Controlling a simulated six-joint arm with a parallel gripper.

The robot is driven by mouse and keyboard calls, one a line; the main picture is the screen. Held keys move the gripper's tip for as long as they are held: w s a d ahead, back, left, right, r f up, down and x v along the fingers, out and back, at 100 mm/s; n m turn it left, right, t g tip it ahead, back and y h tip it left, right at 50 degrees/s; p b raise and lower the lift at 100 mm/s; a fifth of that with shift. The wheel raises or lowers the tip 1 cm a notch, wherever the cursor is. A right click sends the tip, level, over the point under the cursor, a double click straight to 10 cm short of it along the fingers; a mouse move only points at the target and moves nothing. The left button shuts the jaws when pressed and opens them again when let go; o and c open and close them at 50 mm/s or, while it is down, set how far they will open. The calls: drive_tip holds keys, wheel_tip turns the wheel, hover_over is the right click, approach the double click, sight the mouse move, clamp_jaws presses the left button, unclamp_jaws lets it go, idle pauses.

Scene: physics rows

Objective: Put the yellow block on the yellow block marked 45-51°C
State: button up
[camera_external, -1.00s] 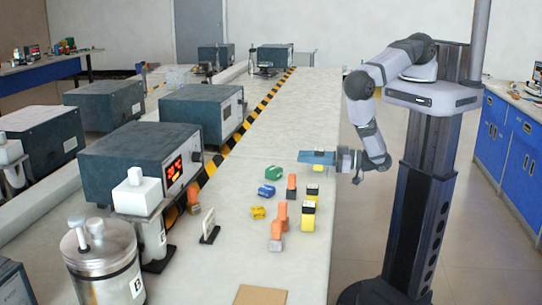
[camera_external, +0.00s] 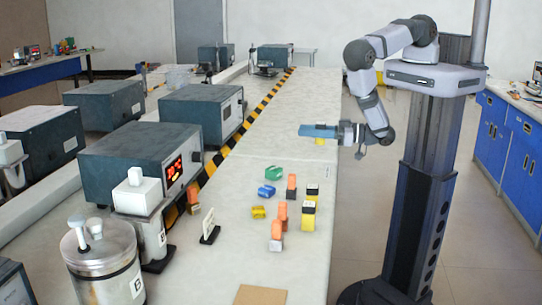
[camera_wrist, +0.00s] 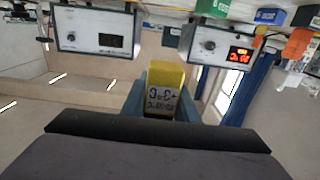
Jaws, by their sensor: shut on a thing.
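My gripper (camera_external: 320,131) is shut on a yellow block (camera_external: 320,141) and holds it in the air above the far right part of the bench. In the wrist view the held yellow block (camera_wrist: 166,77) sits between the jaws, with a pale label whose print appears upside down and is hard to read.
Orange blocks (camera_external: 276,230), a blue block (camera_external: 266,190), a green block (camera_external: 273,172) and a yellow piece (camera_external: 258,212) stand or lie nearby. A small white upright plate (camera_external: 208,223) is to the left. Instruments (camera_external: 140,155) line the left side. The bench behind the blocks is clear.

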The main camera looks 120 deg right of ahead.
drive_tip(key=w+a+r+n+t+y+b, duration=0.1)
drive_tip(key=w+a+n+t+y+b, duration=0.25)
drive_tip(key=w+a+b, duration=0.65)
drive_tip(key=w+a+r+m+g+b, duration=0.1)
drive_tip(key=w+a+r+b, duration=0.35)
drive_tip(key=r, duration=0.25)
drive_tip(key=w+a+r+m+g+b, duration=0.1)
drive_tip(key=w+a+r+b, duration=0.2)
drive_tip(key=a+r, duration=0.35)
wheel_tip(320, 180, down, 17)
drive_tip(key=d+m+g+h+p, duration=0.1)
drive_tip(key=d+h, duration=0.1)
drive_tip(key=h, duration=0.1)
drive_tip(key=shift+w+d+m+g+h+p, duration=0.35)
drive_tip(key=shift+w, duration=0.1)
idle(0.5)
